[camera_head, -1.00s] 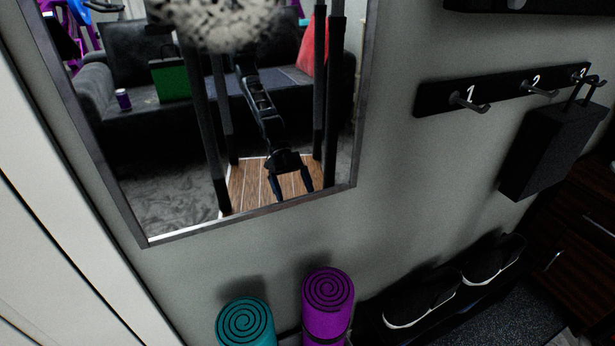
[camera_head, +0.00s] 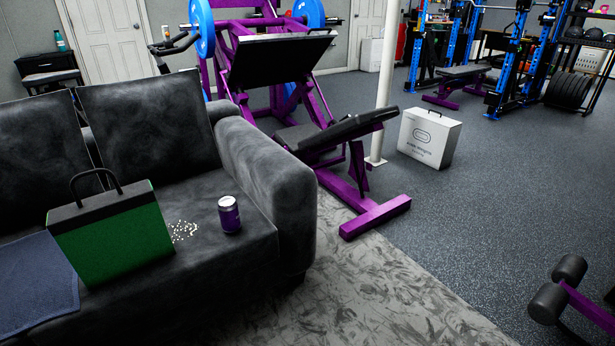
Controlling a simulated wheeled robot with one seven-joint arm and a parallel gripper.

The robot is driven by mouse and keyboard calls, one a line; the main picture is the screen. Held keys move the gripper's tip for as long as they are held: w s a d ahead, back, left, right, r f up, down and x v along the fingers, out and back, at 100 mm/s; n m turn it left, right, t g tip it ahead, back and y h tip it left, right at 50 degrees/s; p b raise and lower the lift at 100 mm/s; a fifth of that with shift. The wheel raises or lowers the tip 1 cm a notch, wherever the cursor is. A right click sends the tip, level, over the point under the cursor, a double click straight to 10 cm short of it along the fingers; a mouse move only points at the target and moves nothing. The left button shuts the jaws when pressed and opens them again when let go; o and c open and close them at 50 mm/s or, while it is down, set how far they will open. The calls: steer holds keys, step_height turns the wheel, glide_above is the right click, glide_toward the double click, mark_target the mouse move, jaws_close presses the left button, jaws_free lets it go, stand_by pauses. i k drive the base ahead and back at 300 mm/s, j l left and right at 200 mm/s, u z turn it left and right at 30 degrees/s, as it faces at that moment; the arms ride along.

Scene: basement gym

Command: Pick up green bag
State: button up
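The green bag (camera_head: 118,243) stands upright on the seat of a dark grey sofa (camera_head: 262,178), at the left of the head view. It has a black top band and a black loop handle (camera_head: 97,183) that sticks up. My gripper does not show in this view, so its distance from the bag and its state cannot be seen.
A purple can (camera_head: 229,215) and scattered white bits (camera_head: 183,231) are right of the bag. A blue-grey cloth (camera_head: 36,285) lies to its left. A purple leg machine (camera_head: 375,216) and a white bag (camera_head: 429,138) stand beyond the sofa. Grey carpet (camera_head: 390,300) in front is clear.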

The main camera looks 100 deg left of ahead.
mark_target(106, 237)
steer(key=u, duration=2.15)
steer(key=l+u, duration=0.25)
steer(key=u, duration=0.25)
steer(key=k+l+u, duration=0.1)
steer(key=u, duration=0.4)
steer(key=k+l+u, duration=0.1)
steer(key=l+u, duration=0.15)
steer(key=u, duration=0.25)
